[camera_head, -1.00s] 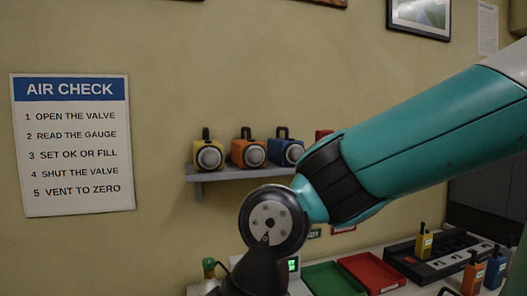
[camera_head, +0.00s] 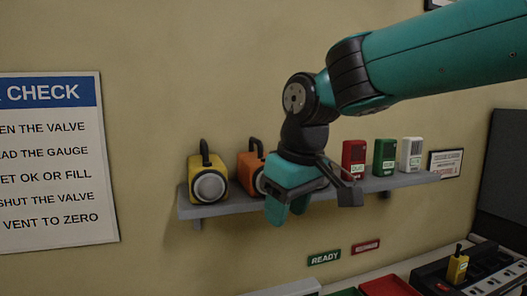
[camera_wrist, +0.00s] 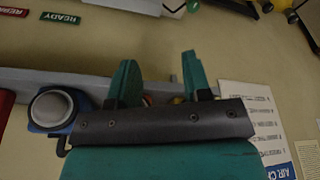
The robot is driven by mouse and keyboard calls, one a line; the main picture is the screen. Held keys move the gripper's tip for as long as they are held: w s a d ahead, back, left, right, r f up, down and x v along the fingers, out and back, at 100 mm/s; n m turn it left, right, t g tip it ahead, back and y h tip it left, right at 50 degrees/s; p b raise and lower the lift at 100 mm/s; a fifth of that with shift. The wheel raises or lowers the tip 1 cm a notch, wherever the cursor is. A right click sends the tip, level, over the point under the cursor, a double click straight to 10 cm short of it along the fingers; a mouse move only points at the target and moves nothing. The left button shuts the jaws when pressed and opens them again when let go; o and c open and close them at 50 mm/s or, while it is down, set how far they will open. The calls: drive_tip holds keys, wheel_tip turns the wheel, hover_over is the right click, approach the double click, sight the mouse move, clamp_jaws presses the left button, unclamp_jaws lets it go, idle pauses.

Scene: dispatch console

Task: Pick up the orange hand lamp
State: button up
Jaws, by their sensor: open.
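The orange hand lamp (camera_head: 247,163) stands on the grey wall shelf (camera_head: 232,205), with its dark handle on top. My gripper (camera_head: 288,208) is in front of the shelf, just right of the lamp, and hides part of it. The gripper is open and empty, its teal fingers pointing down in the head view. In the wrist view the fingers (camera_wrist: 160,60) stand apart, and only a small orange patch shows behind the gripper body. I cannot tell the exact gap between gripper and lamp.
A yellow lamp (camera_head: 207,183) stands left on the shelf. A blue lamp (camera_wrist: 50,108) shows in the wrist view; my gripper hides it in the head view. Red (camera_head: 354,158), green (camera_head: 384,156) and white (camera_head: 411,154) devices stand right. The wall below is mostly clear.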

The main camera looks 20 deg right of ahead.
drive_tip(key=w+d+r+m+t+h+p, duration=0.1)
drive_tip(key=w+r+p, duration=0.1)
drive_tip(key=w+r, duration=0.3)
drive_tip(key=w+r+m+p, duration=0.1)
drive_tip(key=w+r+p, duration=0.15)
drive_tip(key=r, duration=0.55)
drive_tip(key=m+p, duration=0.3)
drive_tip(key=p, duration=0.1)
approach(257, 140)
drive_tip(key=shift+t, duration=0.4)
drive_tip(key=b+x, duration=0.1)
drive_tip(key=b, duration=0.1)
drive_tip(key=b+x, duration=0.2)
drive_tip(key=b, duration=0.1)
drive_tip(key=b+x, duration=0.1)
drive_tip(key=b, duration=0.1)
drive_tip(key=shift+s+a+f, duration=0.1)
drive_tip(key=shift+s+f, duration=0.15)
drive_tip(key=shift+f, duration=0.05)
drive_tip(key=shift+s+x, duration=0.15)
drive_tip(key=shift+x, duration=1.15)
drive_tip(key=shift+s+x, duration=0.1)
drive_tip(key=shift+x, duration=1.2)
clamp_jaws()
